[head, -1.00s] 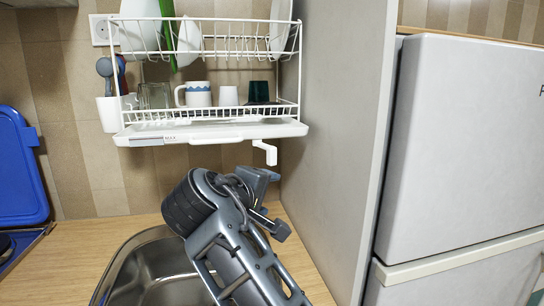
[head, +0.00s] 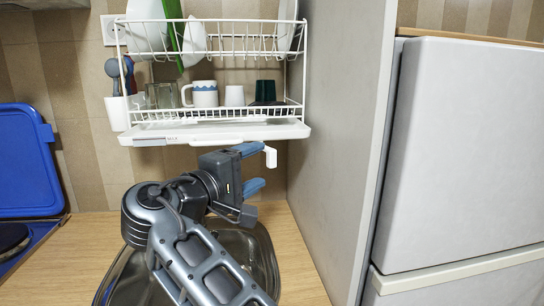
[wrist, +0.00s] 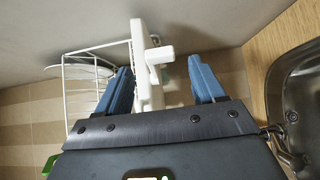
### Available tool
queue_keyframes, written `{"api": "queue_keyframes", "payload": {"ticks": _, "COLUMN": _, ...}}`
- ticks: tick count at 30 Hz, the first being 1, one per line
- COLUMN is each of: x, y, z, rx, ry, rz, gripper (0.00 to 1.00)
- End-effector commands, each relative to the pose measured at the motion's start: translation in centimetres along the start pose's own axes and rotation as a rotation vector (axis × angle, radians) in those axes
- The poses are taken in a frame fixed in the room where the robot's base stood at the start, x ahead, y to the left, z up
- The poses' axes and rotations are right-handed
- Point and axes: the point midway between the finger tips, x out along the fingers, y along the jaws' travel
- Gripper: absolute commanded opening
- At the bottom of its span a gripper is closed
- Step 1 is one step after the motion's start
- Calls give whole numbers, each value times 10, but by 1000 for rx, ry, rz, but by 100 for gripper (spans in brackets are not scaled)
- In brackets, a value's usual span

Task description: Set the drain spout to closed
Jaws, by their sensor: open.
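The drain spout (head: 270,157) is a small white piece hanging below the right end of the white drip tray (head: 215,133) under the dish rack. It also shows in the wrist view (wrist: 158,54), in the gap between the two fingers and beyond them. My gripper (head: 260,168) is open, with blue fingers pointing right. In the head view its upper finger is close to the spout and its lower finger is below it. The gripper (wrist: 160,72) holds nothing. I cannot tell whether a finger touches the spout.
The white wire dish rack (head: 214,54) holds plates, cups and glasses above the tray. A tall grey side panel (head: 340,130) stands close on the right. The steel sink (head: 262,255) is below my arm. A blue hob lid (head: 28,165) stands raised at the left.

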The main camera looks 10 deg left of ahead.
Motion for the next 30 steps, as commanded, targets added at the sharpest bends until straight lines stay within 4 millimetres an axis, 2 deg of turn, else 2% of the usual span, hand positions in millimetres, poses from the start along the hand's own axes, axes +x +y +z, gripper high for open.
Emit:
{"api": "queue_keyframes", "payload": {"ticks": 6, "x": 36, "y": 2, "z": 1, "rx": 0, "ry": -3, "rz": -1, "gripper": 69}}
{"api": "queue_keyframes", "payload": {"ticks": 12, "x": 57, "y": 1, "z": 1, "rx": 0, "ry": -2, "rz": -2, "gripper": 69}}
{"api": "queue_keyframes", "payload": {"ticks": 23, "x": 63, "y": 0, "z": 1, "rx": 1, "ry": -1, "rz": -2, "gripper": 69}}
{"api": "queue_keyframes", "payload": {"ticks": 30, "x": 63, "y": 0, "z": 1, "rx": 1, "ry": -1, "rz": -2, "gripper": 47}}
